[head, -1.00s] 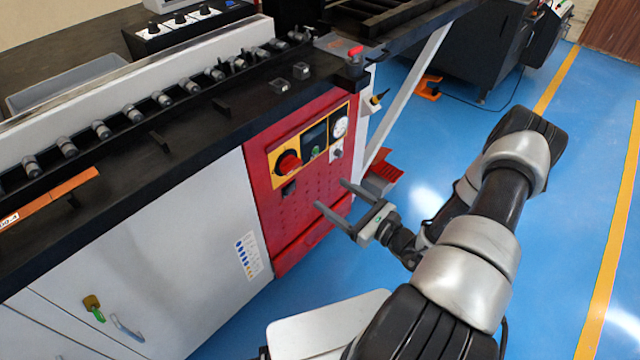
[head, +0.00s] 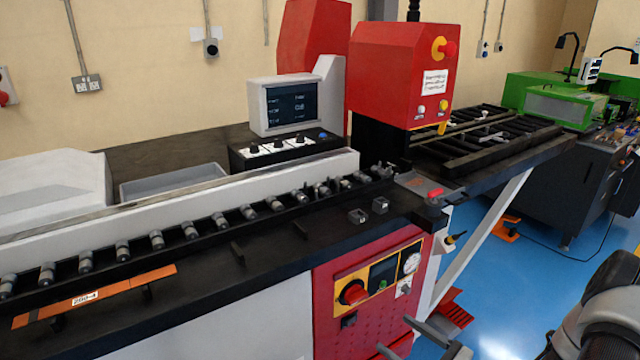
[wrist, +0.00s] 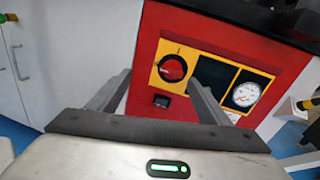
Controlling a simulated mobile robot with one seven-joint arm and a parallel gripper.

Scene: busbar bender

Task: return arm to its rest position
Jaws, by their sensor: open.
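My gripper (wrist: 155,95) is open and empty in the wrist view, its two fingers apart in front of the red control panel (wrist: 146,48). In the head view only the finger ends of my gripper (head: 405,338) show at the bottom edge, in front of the lower part of the red panel (head: 330,330). The panel carries a red rotary switch (head: 353,292) on a yellow plate and a round gauge (head: 411,263). Part of my arm shows at the lower right. Whether the fingers touch the panel cannot be told; they appear apart from it.
The black bench (head: 200,290) with rollers and an orange strip (head: 95,296) labelled 200-4 runs along the left. A red machine head (head: 395,75) and a monitor (head: 290,106) stand behind. Blue floor (head: 520,265) is free at right, with an orange pedal (head: 506,228).

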